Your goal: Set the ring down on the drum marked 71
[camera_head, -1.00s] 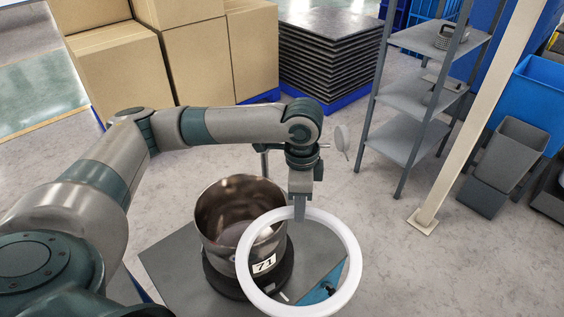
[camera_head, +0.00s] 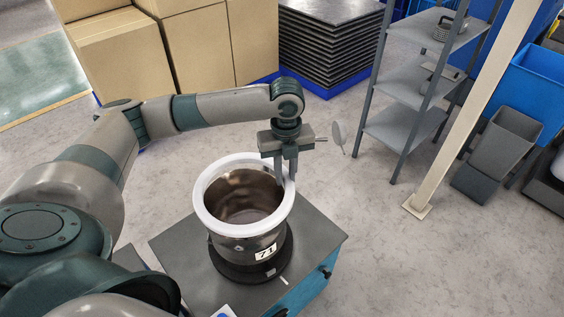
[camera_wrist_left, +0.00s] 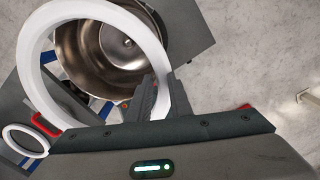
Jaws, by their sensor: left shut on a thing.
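The white ring (camera_head: 199,202) is in my left gripper (camera_head: 287,178), which is shut on its right side. In the head view the ring lines up with the rim of the open steel drum (camera_head: 232,243) marked 71. In the left wrist view the ring (camera_wrist_left: 30,75) looks larger than the drum's mouth and offset from it, with the drum (camera_wrist_left: 110,45) beyond it, so it appears to be above the rim. Whether it touches anywhere I cannot tell. The left fingers (camera_wrist_left: 160,92) show at the ring's edge. My right gripper is not in view.
The drum stands on a dark round base on a grey-topped table (camera_head: 315,240). A second white ring (camera_wrist_left: 8,143) lies lower left in the wrist view. A grey shelf rack (camera_head: 405,130), a cream post (camera_head: 470,110) and stacked boxes (camera_head: 120,65) stand behind. Floor right of the table is clear.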

